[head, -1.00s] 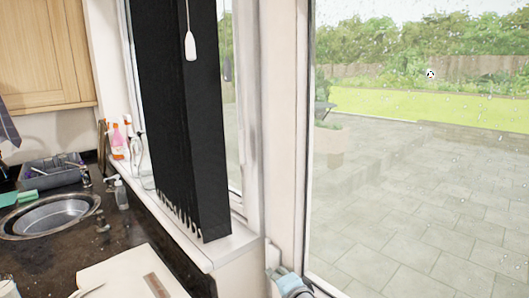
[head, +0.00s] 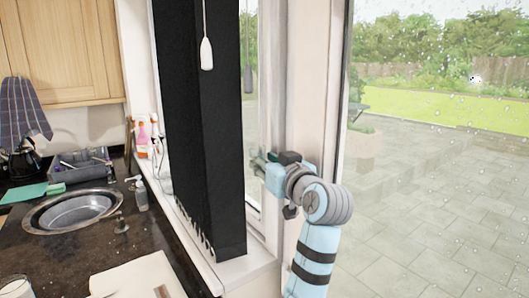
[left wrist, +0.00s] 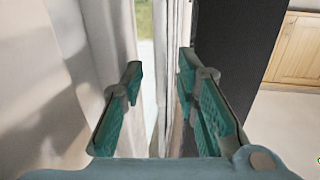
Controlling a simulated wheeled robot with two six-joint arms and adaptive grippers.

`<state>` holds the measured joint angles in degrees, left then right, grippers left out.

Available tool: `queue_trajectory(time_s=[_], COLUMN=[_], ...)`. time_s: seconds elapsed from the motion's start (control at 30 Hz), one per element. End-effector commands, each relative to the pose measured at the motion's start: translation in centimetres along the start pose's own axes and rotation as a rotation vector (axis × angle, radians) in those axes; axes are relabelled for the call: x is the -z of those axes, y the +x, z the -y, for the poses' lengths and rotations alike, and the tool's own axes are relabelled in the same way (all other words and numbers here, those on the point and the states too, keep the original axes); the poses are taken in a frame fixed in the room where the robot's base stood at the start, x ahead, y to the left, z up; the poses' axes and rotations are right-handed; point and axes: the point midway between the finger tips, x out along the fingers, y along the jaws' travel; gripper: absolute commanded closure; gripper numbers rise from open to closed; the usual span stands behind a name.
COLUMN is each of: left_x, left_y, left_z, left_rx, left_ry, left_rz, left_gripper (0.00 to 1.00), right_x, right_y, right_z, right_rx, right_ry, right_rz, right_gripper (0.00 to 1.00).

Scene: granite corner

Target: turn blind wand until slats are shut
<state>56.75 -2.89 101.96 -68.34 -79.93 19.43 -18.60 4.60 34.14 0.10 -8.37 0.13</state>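The blind (head: 213,130) is a tall black stack of slats in front of the window, seen at an angle in the head view. A white pull (head: 206,53) hangs on a thin cord before its upper part, and a grey one (head: 248,80) hangs beside it near the glass. I cannot tell which is the wand. My left gripper (head: 258,162) is just right of the blind, by the window frame. In the left wrist view its green fingers (left wrist: 160,68) are apart with nothing held between them; the black blind (left wrist: 230,60) is to their right. My right gripper is not in view.
A white sill (head: 245,270) runs under the blind. A dark counter with a round sink (head: 72,210), a soap bottle (head: 139,194) and a chopping board (head: 140,277) lies to the left. A wet glass pane (head: 440,200) with its white frame is on the right.

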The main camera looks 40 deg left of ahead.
Motion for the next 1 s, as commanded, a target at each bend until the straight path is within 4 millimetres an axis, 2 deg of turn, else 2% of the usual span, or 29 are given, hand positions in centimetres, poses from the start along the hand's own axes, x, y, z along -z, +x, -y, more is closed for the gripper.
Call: queue_trajectory(time_s=[0.1,0.37,0.53,0.57,1.0], left_x=[0.03,-0.36,-0.33,-0.32,0.13], left_y=[0.90,1.17,1.22,1.23,1.12], left_z=[-0.24,-0.87,-0.83,-0.82,-0.58], left_rx=[-0.007,-0.023,-0.023,-0.023,-0.041], left_ry=[0.000,0.008,0.008,0.007,-0.003], left_rz=[0.001,0.008,0.007,0.007,-0.004], left_gripper=[0.72,0.72,0.99,1.00,1.00], right_x=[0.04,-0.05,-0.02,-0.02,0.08], right_y=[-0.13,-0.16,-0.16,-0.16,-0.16], right_z=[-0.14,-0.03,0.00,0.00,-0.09], right_rx=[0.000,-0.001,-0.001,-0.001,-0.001], right_ry=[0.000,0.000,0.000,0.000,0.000], right_rz=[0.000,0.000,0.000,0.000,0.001], right_gripper=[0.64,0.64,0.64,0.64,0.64])
